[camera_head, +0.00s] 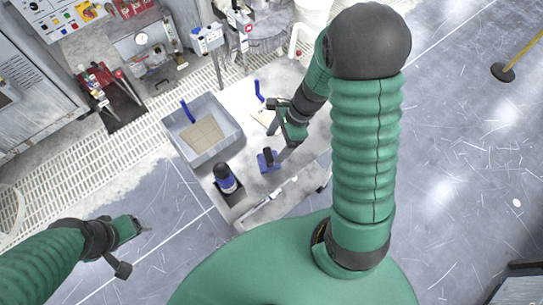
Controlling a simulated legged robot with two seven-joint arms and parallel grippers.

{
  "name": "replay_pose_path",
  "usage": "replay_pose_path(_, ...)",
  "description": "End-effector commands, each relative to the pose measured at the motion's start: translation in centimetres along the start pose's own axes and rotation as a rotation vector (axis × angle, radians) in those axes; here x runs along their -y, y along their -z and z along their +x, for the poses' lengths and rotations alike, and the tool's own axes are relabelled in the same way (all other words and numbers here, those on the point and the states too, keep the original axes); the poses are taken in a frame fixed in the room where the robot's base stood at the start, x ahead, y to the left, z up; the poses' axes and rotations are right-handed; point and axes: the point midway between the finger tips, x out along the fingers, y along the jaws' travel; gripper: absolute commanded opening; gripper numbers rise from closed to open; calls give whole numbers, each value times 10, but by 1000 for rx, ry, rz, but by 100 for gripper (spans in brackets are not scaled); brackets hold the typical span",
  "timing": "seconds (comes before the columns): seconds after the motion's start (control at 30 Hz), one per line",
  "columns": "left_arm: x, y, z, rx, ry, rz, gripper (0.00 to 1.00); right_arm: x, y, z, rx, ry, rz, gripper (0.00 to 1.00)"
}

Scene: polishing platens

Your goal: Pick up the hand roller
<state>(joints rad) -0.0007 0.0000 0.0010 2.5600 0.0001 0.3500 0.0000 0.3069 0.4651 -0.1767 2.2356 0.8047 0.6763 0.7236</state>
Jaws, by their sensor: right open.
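Two blue handles show. The other (187,111) is at the grey tray (225,151). A blue item with a dark top (263,163) lies on the worktop close to my right gripper's tips. Which of these is the hand roller I cannot tell for sure.
The grey tray holds a tan tiled pad (202,133). A blue and black bottle (225,178) stands in front of the tray. Machines and a white bucket (312,12) stand behind the worktop (240,97). Open floor lies at left and right.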

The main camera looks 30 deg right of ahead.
Motion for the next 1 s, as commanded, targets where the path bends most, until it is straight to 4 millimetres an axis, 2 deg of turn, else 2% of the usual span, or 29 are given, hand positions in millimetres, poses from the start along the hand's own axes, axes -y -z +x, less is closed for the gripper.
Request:
replay_pose_path(0.23, 1, -2, 7, 0, 0, -2, 76, -4, 0, 45, -3, -5, -2, 76)
replay_pose_path(0.5, 1, -2, 6, 0, 0, -2, 76, -1, 4, 48, 2, -3, -2, 76)
replay_pose_path(1.0, 0, -2, 6, 0, 0, -1, 76, -2, 0, 49, -2, -3, -3, 11)
